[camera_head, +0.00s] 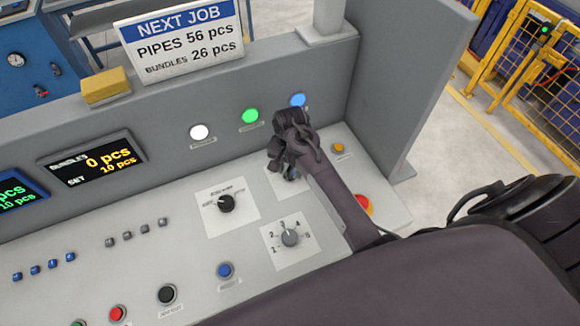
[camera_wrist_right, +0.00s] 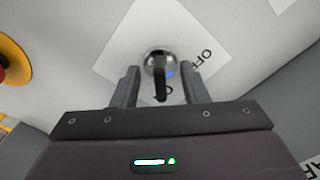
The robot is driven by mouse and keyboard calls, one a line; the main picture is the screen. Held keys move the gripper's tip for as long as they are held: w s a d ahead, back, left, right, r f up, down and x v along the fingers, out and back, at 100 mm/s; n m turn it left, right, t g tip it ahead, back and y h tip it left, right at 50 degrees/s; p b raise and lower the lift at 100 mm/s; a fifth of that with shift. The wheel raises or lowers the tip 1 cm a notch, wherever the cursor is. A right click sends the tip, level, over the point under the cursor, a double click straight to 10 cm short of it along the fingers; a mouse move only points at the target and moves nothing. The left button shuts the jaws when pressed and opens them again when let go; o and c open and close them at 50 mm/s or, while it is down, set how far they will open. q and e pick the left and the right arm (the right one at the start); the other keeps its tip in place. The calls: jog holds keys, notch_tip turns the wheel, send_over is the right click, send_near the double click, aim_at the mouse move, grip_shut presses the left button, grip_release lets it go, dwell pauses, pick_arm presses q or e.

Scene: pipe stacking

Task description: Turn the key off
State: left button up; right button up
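The key switch (camera_wrist_right: 160,64) is a round silver lock on a white label plate (camera_wrist_right: 125,50). A dark key (camera_wrist_right: 160,84) sticks out of it toward my gripper. "OFF" is printed to the right of the lock; another marking below is partly covered by the key. My right gripper (camera_wrist_right: 160,92) is open, with one finger on each side of the key and a visible gap on both sides. In the head view my right gripper (camera_head: 283,172) is over the panel and hides most of the key switch. My left gripper is not in view.
A black rotary selector (camera_head: 227,203) and a grey numbered dial (camera_head: 290,237) sit close to my right gripper. A red emergency button (camera_head: 363,203) and an orange button (camera_head: 338,148) are to its right. Lit white, green and blue lamps line the upright wall behind.

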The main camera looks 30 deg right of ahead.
jog(key=shift+f, duration=0.3)
jog(key=shift+r, duration=0.1)
jog(key=shift+p, duration=0.5)
jog(key=shift+c, duration=0.3)
grip_shut()
